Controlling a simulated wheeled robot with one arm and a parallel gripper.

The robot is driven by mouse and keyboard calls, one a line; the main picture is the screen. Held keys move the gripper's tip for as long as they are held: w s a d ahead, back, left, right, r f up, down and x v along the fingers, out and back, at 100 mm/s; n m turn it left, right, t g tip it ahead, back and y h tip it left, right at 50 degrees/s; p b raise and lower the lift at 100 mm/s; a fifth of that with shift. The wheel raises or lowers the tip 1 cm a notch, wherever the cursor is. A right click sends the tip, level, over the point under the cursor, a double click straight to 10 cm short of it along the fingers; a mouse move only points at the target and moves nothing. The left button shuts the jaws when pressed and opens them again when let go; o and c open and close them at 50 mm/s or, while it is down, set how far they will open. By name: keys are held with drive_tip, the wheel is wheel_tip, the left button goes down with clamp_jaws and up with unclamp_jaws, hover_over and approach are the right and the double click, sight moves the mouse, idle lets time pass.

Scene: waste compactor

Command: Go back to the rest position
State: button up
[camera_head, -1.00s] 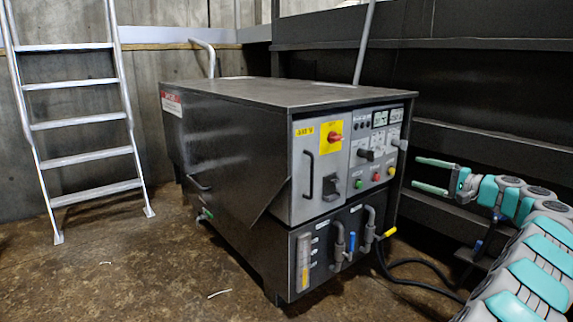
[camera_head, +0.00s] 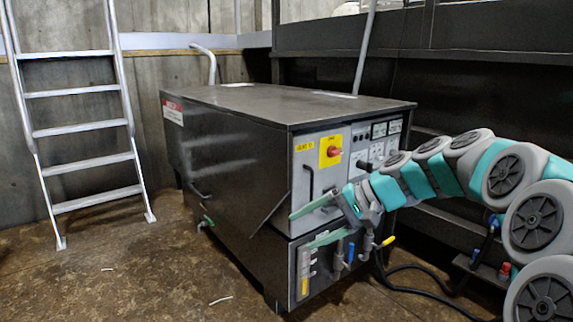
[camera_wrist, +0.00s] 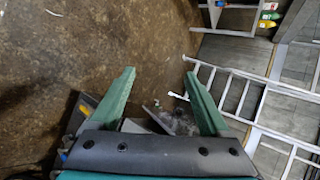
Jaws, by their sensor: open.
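My gripper (camera_head: 299,231) is open and empty, with its two green fingers spread apart and pointing left. In the head view it overlaps the front of the dark waste compactor (camera_head: 225,160), and my arm hides part of the control panel. I cannot tell how far the fingers are from the panel. The red knob on its yellow plate (camera_head: 331,151) stays visible above the fingers. In the wrist view the open gripper (camera_wrist: 158,76) has brown floor beyond it and unclear grey items low between its fingers.
A metal ladder (camera_head: 88,132) leans at the left wall; a ladder also shows in the wrist view (camera_wrist: 240,95). Black cables (camera_head: 430,268) lie on the floor right of the compactor. Yellow and blue valve handles (camera_head: 387,241) stick out low at its front. The left floor is mostly clear.

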drive_tip(key=s+f+n+g+h+p, duration=0.1)
drive_tip(key=s+f+h, duration=0.2)
drive_tip(key=s, duration=0.7)
drive_tip(key=s+f+n+g+h+p, duration=0.1)
drive_tip(key=s+f+g+h, duration=0.15)
drive_tip(key=s, duration=0.65)
drive_tip(key=s+d+f+h+p, duration=0.1)
drive_tip(key=s+d+f+h, duration=0.1)
drive_tip(key=s+d, duration=0.3)
drive_tip(key=s+d+f+n+h+p, duration=0.1)
drive_tip(key=s+d+f+h, duration=0.2)
drive_tip(key=s, duration=0.8)
drive_tip(key=shift+s+d+f, duration=0.35)
drive_tip(key=shift+d+f, duration=0.2)
drive_tip(key=shift+d, duration=0.4)
